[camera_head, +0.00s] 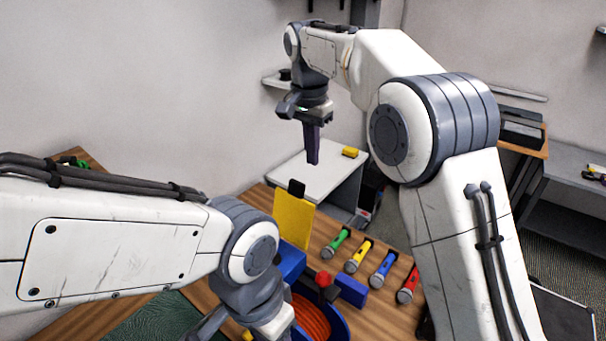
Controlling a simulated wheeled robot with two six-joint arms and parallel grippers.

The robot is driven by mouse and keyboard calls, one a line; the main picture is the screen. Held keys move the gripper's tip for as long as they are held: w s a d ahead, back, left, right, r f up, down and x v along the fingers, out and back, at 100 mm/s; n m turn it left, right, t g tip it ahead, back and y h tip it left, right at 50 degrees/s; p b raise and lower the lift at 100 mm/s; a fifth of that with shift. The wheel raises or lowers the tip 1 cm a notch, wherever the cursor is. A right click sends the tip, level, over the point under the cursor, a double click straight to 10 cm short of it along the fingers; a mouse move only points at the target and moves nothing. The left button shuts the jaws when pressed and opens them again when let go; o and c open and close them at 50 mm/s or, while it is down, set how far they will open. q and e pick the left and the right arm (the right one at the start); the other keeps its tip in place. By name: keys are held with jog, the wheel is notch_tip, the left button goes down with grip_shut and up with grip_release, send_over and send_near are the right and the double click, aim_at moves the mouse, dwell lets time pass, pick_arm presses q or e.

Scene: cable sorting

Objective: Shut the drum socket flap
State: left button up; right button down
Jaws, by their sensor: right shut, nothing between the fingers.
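The cable drum (341,327) is blue, with orange cable (312,318) wound inside, at the bottom middle and partly hidden by my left arm. A yellow panel with a black tab (296,187) on its top edge, which looks like the socket flap (293,218), stands up behind the drum, next to a blue block (291,262). My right gripper (313,160) is shut and empty, pointing down above and beyond the panel's top, apart from it. My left gripper (212,322) is low beside the drum; its fingertips are cut off or hidden.
Green (336,243), yellow (358,256), blue (383,269) and red (408,285) microphones lie in a row right of the drum. A red knob (325,279) is at the drum. A white table (318,182) with a yellow item (350,152) stands behind.

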jog(key=s+a+f+p, duration=0.2)
jog(key=f, duration=0.1)
jog(key=shift+s+f, duration=0.3)
jog(key=shift+s, duration=0.1)
jog(key=shift+s, duration=0.1)
